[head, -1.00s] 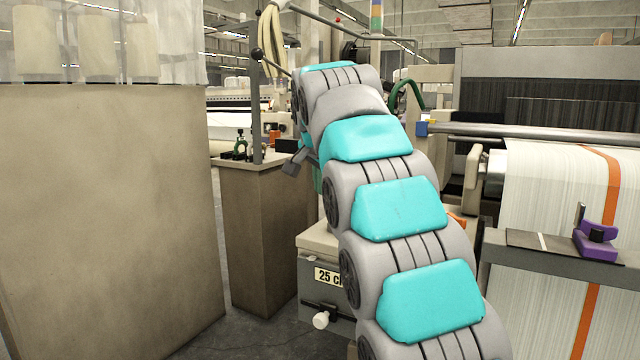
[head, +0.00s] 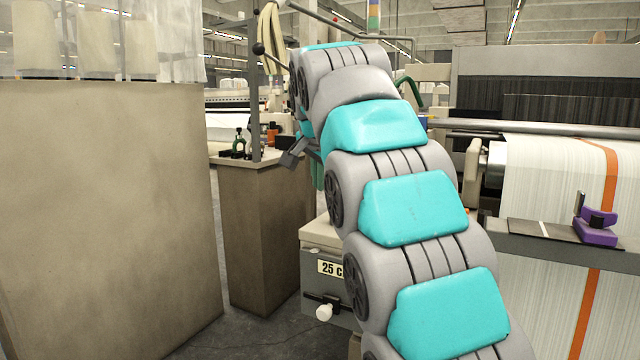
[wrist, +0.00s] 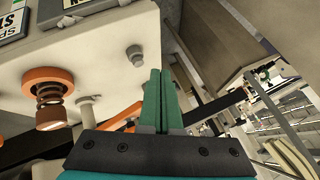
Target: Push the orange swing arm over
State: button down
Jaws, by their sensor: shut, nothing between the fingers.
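My gripper (wrist: 160,100) shows in the wrist view with its two green fingers pressed together and nothing between them. An orange bar (wrist: 122,117) runs slantwise just left of the fingers, partly behind the gripper's dark mount; it may be the swing arm, but I cannot tell whether the fingers touch it. An orange ring above a coppery spring (wrist: 50,92) sits farther left, under a pale machine housing. In the head view my teal and grey arm covers most of the work area, so the swing arm is not clearly visible there.
The pale housing (wrist: 95,50) with label plates and a bolt stands close above the fingers. In the head view, a brown cabinet (head: 110,210) and narrower pedestal (head: 262,240) stand left. The loom's striped cloth (head: 550,170) and a purple clamp (head: 597,225) are right.

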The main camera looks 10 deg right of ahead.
jog(key=s+a+r+p, duration=0.1)
jog(key=s+a+r, duration=0.3)
jog(key=r, duration=0.2)
jog(key=shift+r, duration=0.2)
jog(key=shift+d, duration=0.1)
dwell(0.4)
